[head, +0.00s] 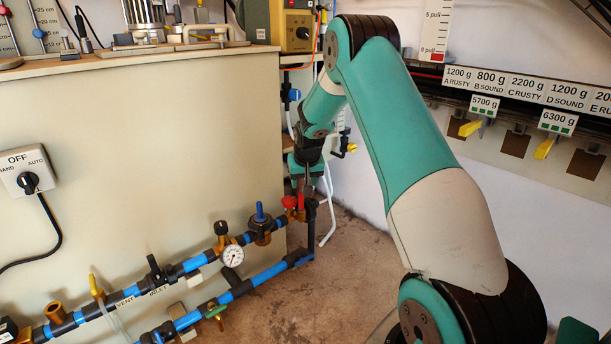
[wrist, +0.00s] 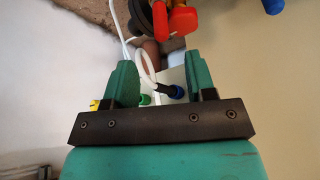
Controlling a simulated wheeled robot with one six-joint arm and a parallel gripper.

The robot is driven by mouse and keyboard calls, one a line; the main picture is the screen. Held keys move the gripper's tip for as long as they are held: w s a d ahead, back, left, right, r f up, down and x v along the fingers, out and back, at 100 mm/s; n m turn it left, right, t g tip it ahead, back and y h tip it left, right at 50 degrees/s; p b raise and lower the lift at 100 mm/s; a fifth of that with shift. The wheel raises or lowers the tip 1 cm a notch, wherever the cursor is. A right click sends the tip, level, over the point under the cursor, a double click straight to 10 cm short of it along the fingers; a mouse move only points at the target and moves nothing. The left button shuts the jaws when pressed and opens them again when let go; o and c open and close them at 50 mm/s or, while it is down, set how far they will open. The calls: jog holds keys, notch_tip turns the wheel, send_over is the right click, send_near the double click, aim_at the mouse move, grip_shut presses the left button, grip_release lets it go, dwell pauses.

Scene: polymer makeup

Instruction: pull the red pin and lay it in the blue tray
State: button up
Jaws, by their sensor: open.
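In the wrist view, my gripper (wrist: 157,72) has its two green fingers wide apart, with nothing held between them. A red part (wrist: 180,20) shows just beyond the fingertips at the top; I cannot tell whether it is the red pin or a valve handle. In the head view, red parts (head: 290,203) sit on the pipe fitting at the end of the upper pipe, close below my gripper. My arm's end partly hides that spot. I see no blue tray in either view.
A pipe run (head: 190,265) with a pressure gauge (head: 233,256) and a blue-topped valve (head: 261,216) lies left of my gripper. A beige cabinet (head: 140,150) stands behind it. A rail with yellow clips (head: 470,128) is at right. Brown floor (head: 340,260) is open below.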

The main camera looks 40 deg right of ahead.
aim_at(302, 208)
jog(key=b+x, duration=0.3)
jog(key=x, duration=0.6)
jog(key=shift+f+b, duration=0.3)
jog(key=shift+b, duration=0.05)
grip_shut()
